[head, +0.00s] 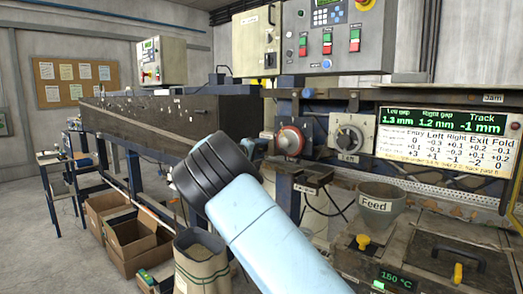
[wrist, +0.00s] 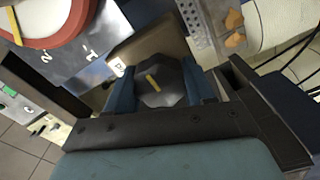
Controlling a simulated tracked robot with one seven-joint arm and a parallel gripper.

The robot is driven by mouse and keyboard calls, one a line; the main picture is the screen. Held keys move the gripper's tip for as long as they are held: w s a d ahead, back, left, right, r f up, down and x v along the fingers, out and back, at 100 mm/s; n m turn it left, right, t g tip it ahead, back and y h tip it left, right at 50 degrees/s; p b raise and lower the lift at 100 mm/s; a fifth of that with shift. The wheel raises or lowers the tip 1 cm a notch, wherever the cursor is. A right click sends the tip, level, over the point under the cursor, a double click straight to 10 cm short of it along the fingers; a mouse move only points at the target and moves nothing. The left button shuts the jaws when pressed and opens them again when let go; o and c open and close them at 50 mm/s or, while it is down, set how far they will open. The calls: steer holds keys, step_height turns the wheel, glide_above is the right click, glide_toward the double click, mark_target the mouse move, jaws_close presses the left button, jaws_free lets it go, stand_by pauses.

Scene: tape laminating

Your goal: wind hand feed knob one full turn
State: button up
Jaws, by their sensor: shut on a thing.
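In the wrist view, a dark, many-sided knob (wrist: 172,92) with a short yellow mark on its face sits between the two blue fingers of my gripper (wrist: 163,87). The fingers are closed on its left and right sides. The yellow mark is tilted, rising to the left. I take this for the hand feed knob; no label on it is readable. In the head view, my pale blue and black arm hides the knob and most of the gripper.
A red-rimmed dial (head: 289,141) sits close by and also shows in the wrist view (wrist: 45,22). A grey dial (head: 349,138) is to its right. A feed hopper (head: 378,207), a gap display (head: 440,122), a sack (head: 201,266) and cardboard boxes (head: 133,238) surround the arm.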

steer(key=m, duration=0.4)
steer(key=shift+a+f, duration=0.3)
steer(key=shift+r+m, duration=0.1)
steer(key=shift+m, duration=2.4)
steer(key=shift+d, duration=0.1)
steer(key=o, duration=0.8)
steer(key=shift+r, duration=0.1)
steer(key=shift+c, duration=0.2)
steer(key=shift+o, duration=1.3)
steer(key=shift+d+r, duration=0.1)
steer(key=shift+s, duration=0.15)
